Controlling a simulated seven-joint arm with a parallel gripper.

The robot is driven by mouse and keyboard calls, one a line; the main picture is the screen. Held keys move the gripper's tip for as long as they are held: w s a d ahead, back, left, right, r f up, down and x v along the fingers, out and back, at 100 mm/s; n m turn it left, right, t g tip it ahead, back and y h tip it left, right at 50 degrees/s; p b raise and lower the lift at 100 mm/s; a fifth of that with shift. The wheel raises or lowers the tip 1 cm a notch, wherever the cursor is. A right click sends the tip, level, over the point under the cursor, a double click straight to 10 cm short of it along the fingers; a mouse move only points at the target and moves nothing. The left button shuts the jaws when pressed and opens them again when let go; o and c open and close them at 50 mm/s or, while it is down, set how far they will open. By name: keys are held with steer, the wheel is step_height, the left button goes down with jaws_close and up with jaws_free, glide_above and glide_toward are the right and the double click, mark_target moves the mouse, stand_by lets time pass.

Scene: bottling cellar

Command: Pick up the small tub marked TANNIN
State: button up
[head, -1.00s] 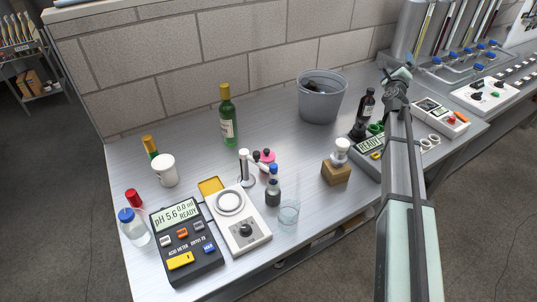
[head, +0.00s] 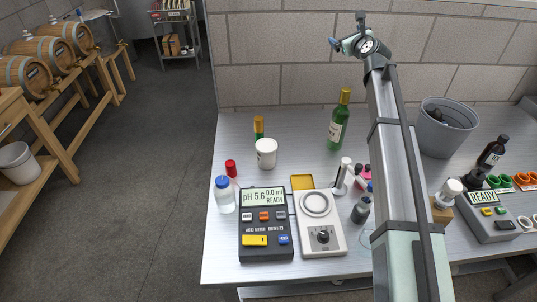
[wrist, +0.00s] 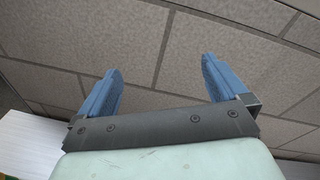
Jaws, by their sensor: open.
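A white tub (head: 266,153) stands upright on the grey bench, left of the green bottle. No TANNIN marking can be read on it, so I cannot tell if it is the one. A small white-topped container (head: 449,189) stands by a wooden block, partly hidden by my arm; no marking is legible there either. My gripper (head: 336,42) is raised high at the end of my arm, in front of the wall. The wrist view shows its two blue fingers (wrist: 160,80) wide apart with nothing between them, facing the stone blocks.
The acid meter (head: 265,225) and a white stirrer plate (head: 321,222) fill the bench's front left. A blue-capped bottle (head: 224,195), a green wine bottle (head: 338,122) and a grey bucket (head: 446,128) stand around.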

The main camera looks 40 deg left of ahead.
steer(key=s+a+n+g, duration=0.1)
steer(key=s+a+g, duration=0.1)
steer(key=s+a, duration=0.35)
steer(key=n+g+h, duration=0.5)
steer(key=g+h, duration=0.1)
steer(key=g, duration=0.4)
glide_toward(267, 145)
steer(key=x, duration=1.2)
steer(key=shift+f, duration=0.1)
steer(key=c, duration=1.2)
